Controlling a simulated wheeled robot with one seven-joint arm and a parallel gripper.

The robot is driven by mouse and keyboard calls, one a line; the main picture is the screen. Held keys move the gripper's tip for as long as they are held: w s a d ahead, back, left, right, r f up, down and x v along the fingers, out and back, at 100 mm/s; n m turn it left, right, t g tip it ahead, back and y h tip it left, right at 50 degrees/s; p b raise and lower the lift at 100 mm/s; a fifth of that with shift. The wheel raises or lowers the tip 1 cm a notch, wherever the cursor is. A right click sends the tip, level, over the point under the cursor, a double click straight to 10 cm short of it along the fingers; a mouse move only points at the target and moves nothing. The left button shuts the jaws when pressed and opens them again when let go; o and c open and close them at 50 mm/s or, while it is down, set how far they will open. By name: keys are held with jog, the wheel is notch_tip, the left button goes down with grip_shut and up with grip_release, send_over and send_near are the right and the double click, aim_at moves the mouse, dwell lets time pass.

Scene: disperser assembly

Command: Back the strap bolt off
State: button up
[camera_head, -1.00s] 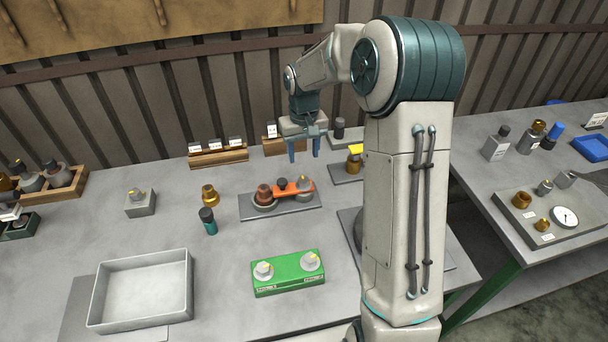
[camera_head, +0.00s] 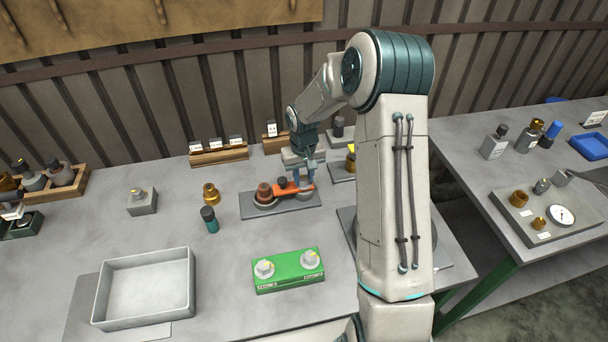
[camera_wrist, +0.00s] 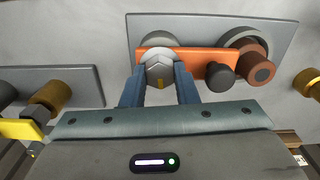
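In the head view, my gripper (camera_head: 305,182) stands at the right end of the orange strap (camera_head: 288,189), and the fingers hide the bolt. The strap lies over a grey plate (camera_head: 255,211), with a dark knob (camera_wrist: 220,76) and a brown cap (camera_wrist: 257,68) beside it.
A green block (camera_head: 288,279) with two silver hex pieces and an empty grey tray (camera_head: 143,314) stand in front. A brass fitting (camera_head: 211,194) and a teal-bodied bottle (camera_head: 210,222) stand to the left. Another plate with a brass part (camera_wrist: 50,97) lies close by my gripper.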

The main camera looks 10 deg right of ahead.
jog(key=c, duration=0.3)
jog(key=n+b, duration=0.1)
jog(key=n, duration=0.5)
jog(key=shift+n, duration=0.3)
jog(key=n, duration=0.4)
jog(key=shift+w+n, duration=0.1)
jog(key=shift+n, duration=2)
jog(key=o, duration=1)
